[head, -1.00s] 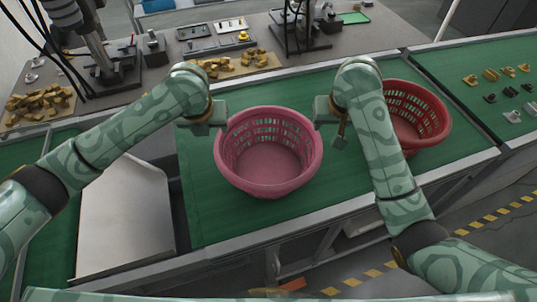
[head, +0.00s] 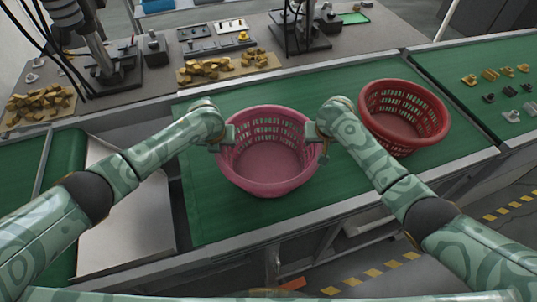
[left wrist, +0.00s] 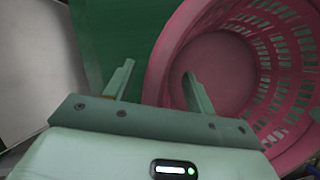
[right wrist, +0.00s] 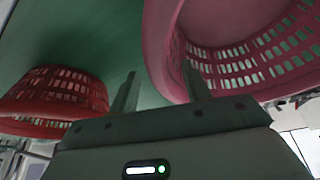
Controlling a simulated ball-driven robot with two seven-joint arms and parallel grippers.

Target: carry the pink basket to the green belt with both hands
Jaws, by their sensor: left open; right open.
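The pink basket (head: 265,182) stands upright on the middle green belt (head: 215,215) in the head view. My left gripper (head: 229,138) is at its left rim. In the left wrist view, the jaws (left wrist: 157,72) are open, one finger outside the pink wall and one over the basket's inside. My right gripper (head: 314,134) is at the right rim. In the right wrist view, its jaws (right wrist: 158,70) are open, with the pink rim (right wrist: 165,45) between the fingers. Whether the fingers touch the wall cannot be told.
A red basket (head: 440,125) stands on the same belt, right of my right gripper. Another green belt (head: 450,72) with small parts lies at the right, and one (head: 68,155) at the left beyond a grey metal plate (head: 130,225). A bench with brass pieces (head: 215,68) runs behind.

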